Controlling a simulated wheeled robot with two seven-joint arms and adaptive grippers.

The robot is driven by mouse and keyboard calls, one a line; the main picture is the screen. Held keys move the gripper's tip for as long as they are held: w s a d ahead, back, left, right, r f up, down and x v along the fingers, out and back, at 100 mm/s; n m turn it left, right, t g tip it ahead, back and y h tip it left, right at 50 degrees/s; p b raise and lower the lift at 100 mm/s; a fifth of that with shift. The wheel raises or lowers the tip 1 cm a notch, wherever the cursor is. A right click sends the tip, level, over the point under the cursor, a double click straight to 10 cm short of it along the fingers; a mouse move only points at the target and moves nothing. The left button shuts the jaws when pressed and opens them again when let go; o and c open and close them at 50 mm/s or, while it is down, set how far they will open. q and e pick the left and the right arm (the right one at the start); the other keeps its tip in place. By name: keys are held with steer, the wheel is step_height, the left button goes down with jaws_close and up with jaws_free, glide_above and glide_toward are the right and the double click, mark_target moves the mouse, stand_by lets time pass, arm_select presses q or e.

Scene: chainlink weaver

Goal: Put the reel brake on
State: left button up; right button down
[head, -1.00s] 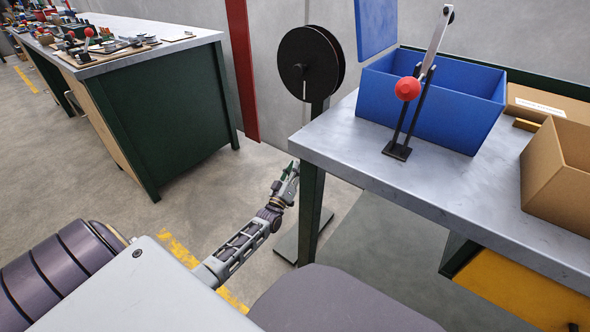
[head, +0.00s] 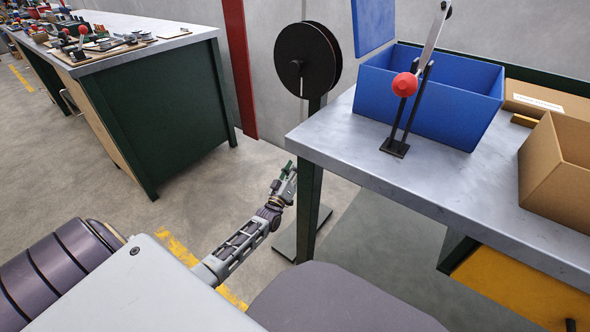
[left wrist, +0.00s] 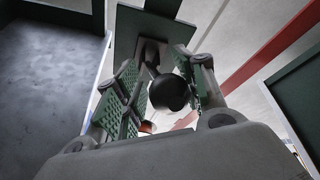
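The black reel (head: 317,58) stands upright on a post (head: 315,103) beyond the left end of the workbench. A thin pale strip shows low on its face; I cannot tell a brake part on it here. My left gripper (head: 288,174) is low, in front of the bench's near leg, below and nearer than the reel. In the left wrist view its green-padded fingers (left wrist: 165,85) are apart. A dark, round, knob-like thing (left wrist: 171,92) shows between them; I cannot tell how far off it is, and no grip on it shows. My right gripper is not in view.
On the workbench (head: 345,147) stand a lever with a red ball (head: 404,85), a blue bin (head: 455,118) and a cardboard box (head: 550,180). A green cabinet bench (head: 165,120) and a red pillar (head: 239,65) are at left. Open floor lies between.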

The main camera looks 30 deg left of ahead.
arm_select(q)
steer(key=shift+s+d, duration=0.1)
steer(key=s+d+f+b, duration=0.1)
steer(key=s+f+b, duration=0.2)
steer(key=s+f, duration=0.7)
steer(key=shift+s+d+f, duration=0.3)
steer(key=shift+d+f, duration=0.05)
steer(key=shift+f, duration=0.4)
stand_by(2.1)
stand_by(0.4)
stand_by(0.3)
steer(key=v, duration=1.2)
steer(key=shift+p, duration=0.3)
stand_by(0.4)
